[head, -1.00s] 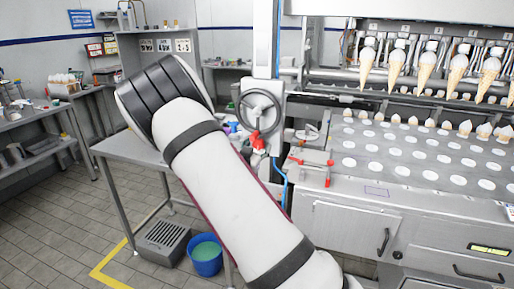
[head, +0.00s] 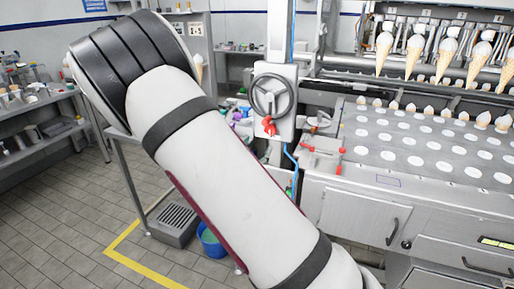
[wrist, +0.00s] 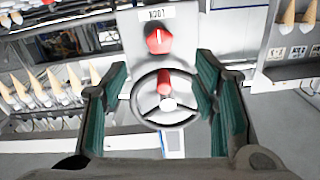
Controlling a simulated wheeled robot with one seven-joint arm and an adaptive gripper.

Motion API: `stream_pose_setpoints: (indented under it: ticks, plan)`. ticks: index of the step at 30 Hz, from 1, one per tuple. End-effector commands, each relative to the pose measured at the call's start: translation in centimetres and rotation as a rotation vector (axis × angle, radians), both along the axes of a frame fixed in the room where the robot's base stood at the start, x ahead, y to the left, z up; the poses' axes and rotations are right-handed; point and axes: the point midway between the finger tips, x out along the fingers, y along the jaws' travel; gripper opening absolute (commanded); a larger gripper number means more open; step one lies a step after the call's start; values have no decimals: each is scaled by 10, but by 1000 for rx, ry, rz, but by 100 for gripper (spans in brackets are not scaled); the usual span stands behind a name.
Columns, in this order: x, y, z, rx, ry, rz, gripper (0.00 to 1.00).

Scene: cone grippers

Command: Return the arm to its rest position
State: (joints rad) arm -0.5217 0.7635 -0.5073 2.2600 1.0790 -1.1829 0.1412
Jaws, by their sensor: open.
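My arm (head: 215,150) reaches up and to the left across the head view, and its white and black links hide part of the table behind. My gripper is not visible in the head view. In the wrist view my gripper (wrist: 166,100) is open, with its two green-lined fingers apart and nothing between them. Behind the gap stands a grey post with a handwheel (wrist: 166,97) and a red knob (wrist: 159,40). The handwheel also shows in the head view (head: 269,79).
The cone machine (head: 420,140) fills the right side, with several cones hanging in a row (head: 415,52). A shelf (head: 40,145) is at the left. The tiled floor at lower left is clear.

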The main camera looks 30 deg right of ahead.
Motion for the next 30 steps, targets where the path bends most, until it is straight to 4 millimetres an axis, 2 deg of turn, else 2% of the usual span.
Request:
stream_pose_setpoints:
  ticks: [11, 17, 20, 25, 30]
  plan:
    - [0, 0, 0, 4, 1, 2, 54]
    - [7, 7, -2, 149, 45, 52, 54]
    - [11, 22, -1, 291, 99, 125, 54]
    - [9, 62, 13, 502, 205, 292, 54]
    - [-12, 105, 41, 636, 322, 482, 54]
